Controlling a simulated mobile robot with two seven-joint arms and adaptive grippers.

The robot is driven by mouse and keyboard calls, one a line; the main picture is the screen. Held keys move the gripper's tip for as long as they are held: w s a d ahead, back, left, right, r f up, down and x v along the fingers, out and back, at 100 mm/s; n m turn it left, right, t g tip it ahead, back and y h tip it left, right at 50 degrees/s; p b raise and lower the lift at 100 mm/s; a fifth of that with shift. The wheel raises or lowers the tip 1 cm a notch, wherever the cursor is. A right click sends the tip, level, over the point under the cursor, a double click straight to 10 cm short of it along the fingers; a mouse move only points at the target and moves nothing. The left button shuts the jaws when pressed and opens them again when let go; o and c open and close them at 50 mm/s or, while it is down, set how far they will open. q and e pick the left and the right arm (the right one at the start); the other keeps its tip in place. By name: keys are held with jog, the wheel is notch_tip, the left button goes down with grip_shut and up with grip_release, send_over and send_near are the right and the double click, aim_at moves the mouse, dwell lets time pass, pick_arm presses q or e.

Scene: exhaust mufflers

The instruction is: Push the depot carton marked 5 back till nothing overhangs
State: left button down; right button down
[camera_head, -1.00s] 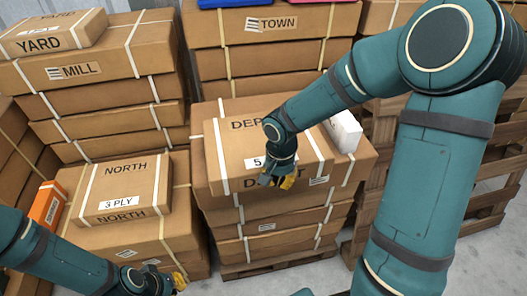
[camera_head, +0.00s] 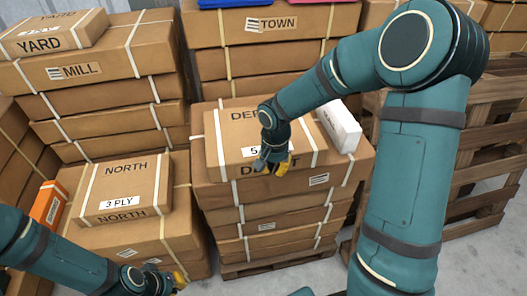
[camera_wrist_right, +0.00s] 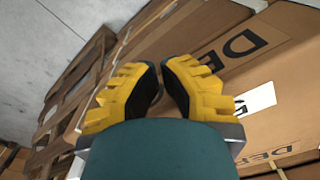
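The depot carton marked 5 (camera_head: 228,140) lies on the top of the depot stack (camera_head: 340,182). Its white label with the 5 is partly covered by my right gripper (camera_head: 270,163), which points down at the carton's front side. Whether it touches the carton is hard to tell. In the right wrist view the yellow fingers (camera_wrist_right: 162,78) are close together with nothing seen between them, and the carton (camera_wrist_right: 290,75) fills the right side. Whether its front edge overhangs the stack is unclear. My left gripper (camera_head: 179,279) is low at left, its fingers partly hidden.
A white box (camera_head: 340,126) lies on the stack just right of the carton. A north stack (camera_head: 122,190) with a smaller carton on top stands left, with an orange box (camera_head: 48,202) beside it. Wooden pallets (camera_head: 485,150) stand right. Town cartons (camera_head: 290,28) rise behind.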

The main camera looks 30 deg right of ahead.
jog(key=shift+w+d+p, duration=0.25)
jog(key=shift+w+d, duration=0.05)
jog(key=shift+w, duration=1.15)
jog(key=shift+w+d+p, duration=0.25)
jog(key=shift+w+p, duration=0.05)
jog(key=shift+w, duration=1.1)
jog(key=shift+w+d+p, duration=0.25)
jog(key=shift+w+d, duration=0.05)
jog(key=shift+w, duration=1.15)
jog(key=shift+s+a+r, duration=0.15)
jog(key=shift+s+r, duration=0.2)
jog(key=shift+s, duration=0.35)
jog(key=shift+s+a+r, duration=0.1)
jog(key=shift+s+r, duration=0.25)
jog(key=shift+s, duration=0.3)
jog(key=shift+s+a+r, duration=0.15)
jog(key=shift+s+r, duration=0.2)
jog(key=shift+s, duration=0.35)
jog(key=shift+r+p, duration=2.85)
jog(key=shift+r, duration=1.2)
jog(key=shift+f, duration=0.1)
